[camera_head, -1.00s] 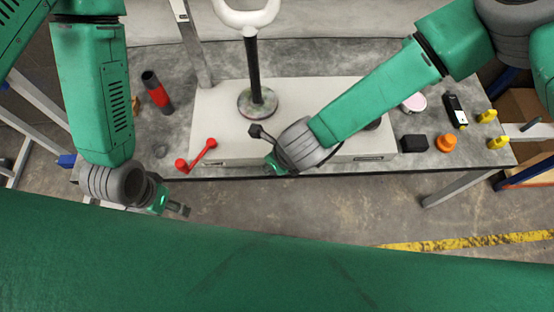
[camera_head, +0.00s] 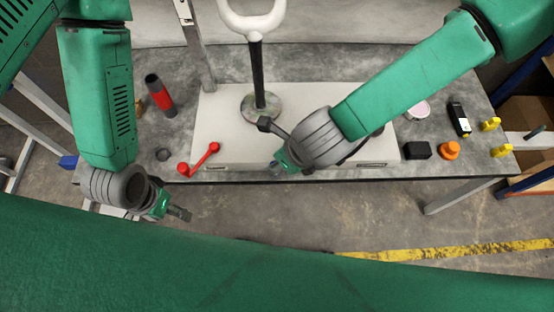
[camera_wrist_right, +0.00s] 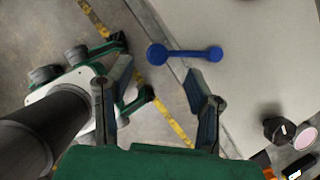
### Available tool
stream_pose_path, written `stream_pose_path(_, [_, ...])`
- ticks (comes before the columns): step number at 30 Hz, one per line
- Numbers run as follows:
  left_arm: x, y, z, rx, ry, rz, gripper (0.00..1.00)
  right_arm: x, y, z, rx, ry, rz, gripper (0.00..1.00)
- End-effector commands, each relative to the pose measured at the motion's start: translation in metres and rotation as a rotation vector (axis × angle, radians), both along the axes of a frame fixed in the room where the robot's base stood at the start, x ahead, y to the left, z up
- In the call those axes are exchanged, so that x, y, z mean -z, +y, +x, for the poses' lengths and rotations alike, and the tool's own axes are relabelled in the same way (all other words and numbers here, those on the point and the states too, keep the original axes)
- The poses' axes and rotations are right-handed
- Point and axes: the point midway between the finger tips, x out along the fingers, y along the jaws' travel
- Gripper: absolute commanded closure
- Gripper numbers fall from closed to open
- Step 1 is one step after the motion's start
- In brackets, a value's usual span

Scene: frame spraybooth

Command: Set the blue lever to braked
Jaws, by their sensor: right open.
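The blue lever (camera_wrist_right: 185,54) shows in the right wrist view near the edge of the white panel, its larger round end to the left and its smaller end to the right. In the head view I cannot make it out; my right arm covers that area. My right gripper (camera_wrist_right: 158,75) is open and empty, with its fingertips just short of the lever and apart from it. It also shows in the head view (camera_head: 278,167) over the panel's front edge. My left gripper (camera_head: 180,213) hangs in front of the table at the left; its finger opening is unclear.
A red lever (camera_head: 199,160) sits at the panel's (camera_head: 220,110) front left. A white ring on a black post (camera_head: 258,75) rises behind my right wrist. A black block (camera_head: 417,150) and an orange knob (camera_head: 449,150) are right.

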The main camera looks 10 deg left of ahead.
Motion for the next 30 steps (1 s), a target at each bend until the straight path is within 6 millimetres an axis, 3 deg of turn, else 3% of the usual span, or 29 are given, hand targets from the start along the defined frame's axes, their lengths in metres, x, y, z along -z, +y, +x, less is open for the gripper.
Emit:
stream_pose_path(3, [0.0, 0.0, 0.0, -0.001, 0.0, 0.0, 0.27, -0.023, -0.006, -0.004, -0.001, -0.003, -0.001, 0.54])
stream_pose_path(10, [0.0, 0.0, 0.0, -0.001, 0.0, 0.0, 0.27, -0.046, -0.012, -0.01, -0.001, -0.001, -0.002, 0.54])
stream_pose_path(30, [0.001, 0.0, 0.002, -0.001, 0.002, 0.0, 0.27, -0.044, -0.017, -0.012, -0.026, -0.009, -0.014, 0.54])
